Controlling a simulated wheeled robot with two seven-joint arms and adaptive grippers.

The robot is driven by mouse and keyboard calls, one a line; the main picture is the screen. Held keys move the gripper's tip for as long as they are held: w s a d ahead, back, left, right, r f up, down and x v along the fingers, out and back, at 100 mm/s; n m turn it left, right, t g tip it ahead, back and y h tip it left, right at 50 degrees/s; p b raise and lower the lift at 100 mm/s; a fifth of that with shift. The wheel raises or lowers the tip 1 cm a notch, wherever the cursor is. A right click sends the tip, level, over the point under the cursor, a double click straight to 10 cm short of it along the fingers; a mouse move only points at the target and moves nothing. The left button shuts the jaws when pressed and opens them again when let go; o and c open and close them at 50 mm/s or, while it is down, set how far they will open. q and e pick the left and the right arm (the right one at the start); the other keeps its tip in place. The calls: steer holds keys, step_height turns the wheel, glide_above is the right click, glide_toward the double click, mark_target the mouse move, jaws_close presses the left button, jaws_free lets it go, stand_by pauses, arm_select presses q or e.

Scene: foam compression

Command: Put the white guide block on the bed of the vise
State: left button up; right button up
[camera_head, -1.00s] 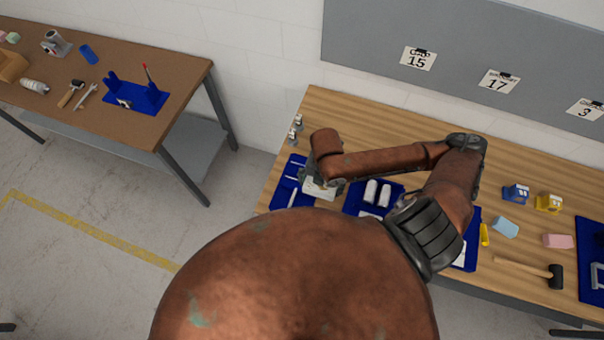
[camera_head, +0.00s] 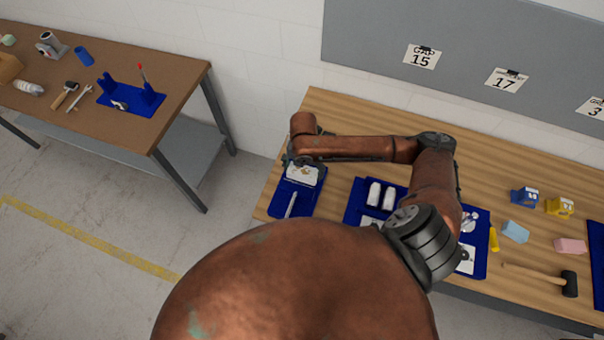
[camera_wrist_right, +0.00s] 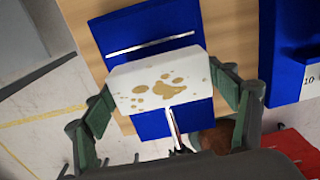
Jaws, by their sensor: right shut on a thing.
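A white block with brown spots (camera_wrist_right: 160,82), which fits the white guide block, is between the fingers of my right gripper (camera_wrist_right: 167,90). The gripper is shut on it. In the head view the white block (camera_head: 303,175) shows small below my right gripper (camera_head: 301,163), over the back part of a blue tray (camera_head: 281,208). The right wrist view shows this blue tray (camera_wrist_right: 150,28) behind the block, with thin light strips on it. I cannot tell the gap between block and tray. I cannot make out a vise for certain. My left gripper is out of view.
Farther right are a blue block (camera_head: 515,231), a pink block (camera_head: 570,246) and a mallet (camera_head: 540,278). My arm hides part of the wooden table (camera_head: 345,112).

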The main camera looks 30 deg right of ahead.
mark_target(302, 174)
steer(key=shift+w+f, duration=0.25)
step_height(302, 174, down, 2)
steer(key=shift+f+p, duration=0.15)
steer(key=shift+p, duration=0.3)
steer(key=shift+f, duration=0.5)
steer(key=shift+w, duration=0.1)
steer(key=o, duration=1.3)
steer(key=shift+f, duration=0.15)
step_height(302, 174, up, 12)
steer(key=shift+r+b, duration=0.15)
steer(key=shift+b, duration=0.6)
